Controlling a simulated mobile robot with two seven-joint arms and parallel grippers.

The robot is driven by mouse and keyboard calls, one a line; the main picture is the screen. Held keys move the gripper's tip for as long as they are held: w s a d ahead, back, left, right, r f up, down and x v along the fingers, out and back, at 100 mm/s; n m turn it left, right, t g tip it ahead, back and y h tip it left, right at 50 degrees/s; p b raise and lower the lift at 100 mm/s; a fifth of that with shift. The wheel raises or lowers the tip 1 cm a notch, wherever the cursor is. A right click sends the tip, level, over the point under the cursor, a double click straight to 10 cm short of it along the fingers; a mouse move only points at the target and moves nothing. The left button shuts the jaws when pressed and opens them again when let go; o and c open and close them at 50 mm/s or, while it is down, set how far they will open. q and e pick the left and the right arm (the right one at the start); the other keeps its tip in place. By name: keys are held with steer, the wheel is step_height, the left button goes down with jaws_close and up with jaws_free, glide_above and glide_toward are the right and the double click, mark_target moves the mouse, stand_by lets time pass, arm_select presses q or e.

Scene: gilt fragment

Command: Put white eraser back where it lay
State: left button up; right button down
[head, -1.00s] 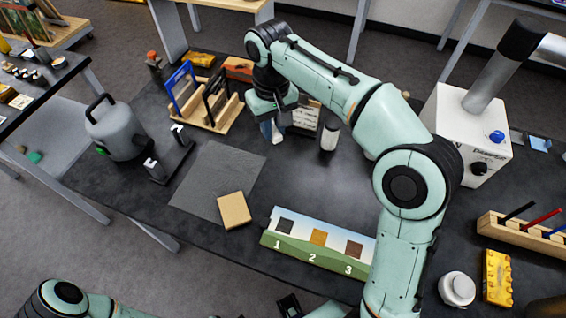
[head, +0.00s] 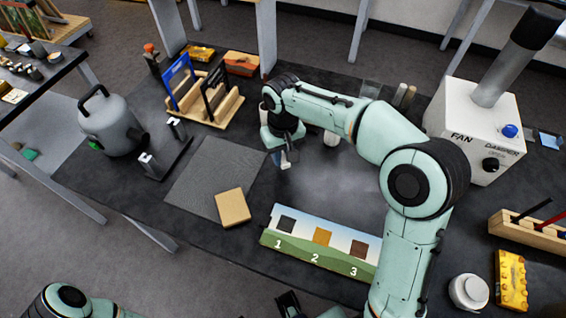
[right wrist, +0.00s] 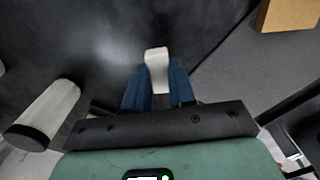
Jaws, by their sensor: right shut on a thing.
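The white eraser (right wrist: 157,62) shows in the right wrist view, between the blue fingertips of my right gripper (right wrist: 158,85). The gripper is shut on its near end, and its far end sticks out over the dark tabletop. In the head view, my right gripper (head: 285,160) hangs above the black table (head: 330,185), just right of the grey mat (head: 215,172). The eraser is small and partly hidden there. I cannot tell its height above the table. Parts of my left arm show at the bottom edge of the head view; its jaws cannot be made out.
A tan block (head: 232,207) lies on the mat's front corner. A numbered board (head: 320,242) lies in front. A white cylinder with a dark end (right wrist: 45,115) is close to the gripper. A wooden rack (head: 215,108) stands behind left, a white fan box (head: 475,130) right.

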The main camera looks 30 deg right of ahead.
mark_target(283, 158)
steer(key=shift+f, duration=1.85)
steer(key=shift+f, duration=0.1)
steer(key=shift+f+b, duration=0.15)
steer(key=shift+b, duration=0.15)
steer(key=c, duration=0.9)
jaws_free()
steer(key=shift+c, duration=0.2)
steer(key=shift+r, duration=0.2)
step_height(283, 158, up, 12)
steer(key=shift+r+p, duration=0.1)
steer(key=shift+p, duration=1.05)
